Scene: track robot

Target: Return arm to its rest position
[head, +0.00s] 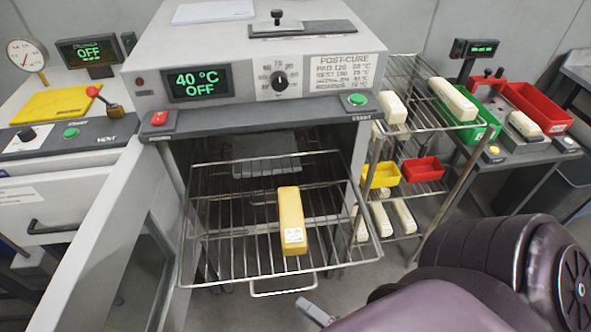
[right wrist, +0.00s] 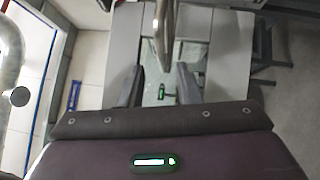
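My right arm (head: 430,305) fills the lower right of the head view, in front of the oven and racks. A small grey part of it, possibly a fingertip, shows at the bottom edge; the rest of its gripper is hidden there. In the right wrist view my right gripper (right wrist: 160,78) has its two dark fingers apart, with no object held between them. My left arm and gripper are not in view.
The oven (head: 250,75) has its door (head: 110,250) swung open at left. Its wire shelf (head: 225,265) is pulled out with a yellow block (head: 291,220) on it. A wire rack (head: 440,195) with blocks and bins stands at right. A metal bar (right wrist: 164,30) shows beyond the right gripper.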

